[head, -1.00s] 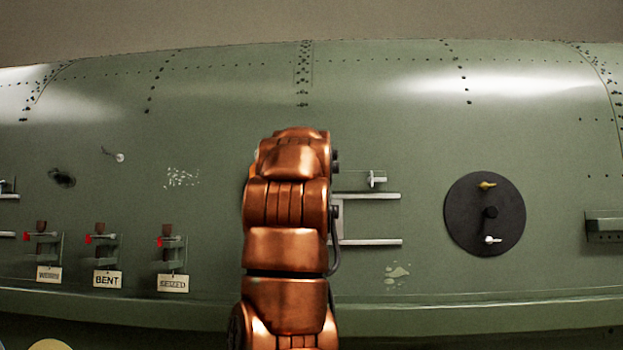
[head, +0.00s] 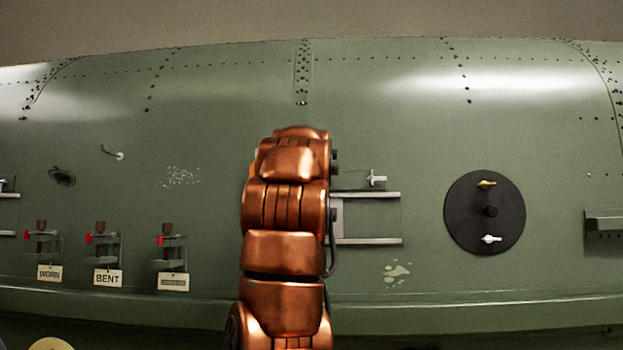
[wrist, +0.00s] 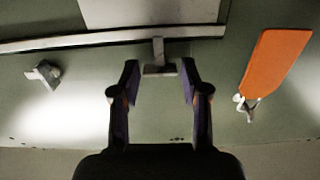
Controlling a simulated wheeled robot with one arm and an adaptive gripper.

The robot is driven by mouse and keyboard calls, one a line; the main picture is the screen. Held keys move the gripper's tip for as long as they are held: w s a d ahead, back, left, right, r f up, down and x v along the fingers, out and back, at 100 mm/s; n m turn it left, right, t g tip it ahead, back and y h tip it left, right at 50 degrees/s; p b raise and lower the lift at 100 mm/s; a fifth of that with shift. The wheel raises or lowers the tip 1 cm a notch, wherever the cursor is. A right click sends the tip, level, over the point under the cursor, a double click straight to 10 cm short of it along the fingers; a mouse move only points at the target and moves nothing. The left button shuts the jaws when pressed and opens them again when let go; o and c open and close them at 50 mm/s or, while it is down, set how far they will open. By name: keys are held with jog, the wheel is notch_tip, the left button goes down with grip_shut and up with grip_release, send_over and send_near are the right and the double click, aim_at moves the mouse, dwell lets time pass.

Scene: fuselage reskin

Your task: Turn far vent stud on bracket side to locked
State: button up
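In the wrist view, my gripper (wrist: 159,74) is open, with one finger on each side of a pale T-shaped stud (wrist: 157,58). The stud's crossbar lies level between the fingertips, with a small gap visible on both sides. A second stud (wrist: 44,73) is at the left and looks tilted. A third stud (wrist: 245,107) is at the right beside an orange tag (wrist: 273,62). In the head view, one white stud (head: 377,180) shows right of my arm, above two rails. My arm hides the gripper there. I cannot tell any stud's lock state.
A pale rail (wrist: 70,42) runs beside the studs in the wrist view. In the head view, a black disc (head: 462,228) with gold and white handles is at the right. Several tagged latches, one marked BENT (head: 108,278), are at the left. The upper green skin is clear.

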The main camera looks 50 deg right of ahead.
jog(key=shift+o, duration=1.1)
jog(key=v, duration=1.2)
jog(key=shift+w, duration=0.2)
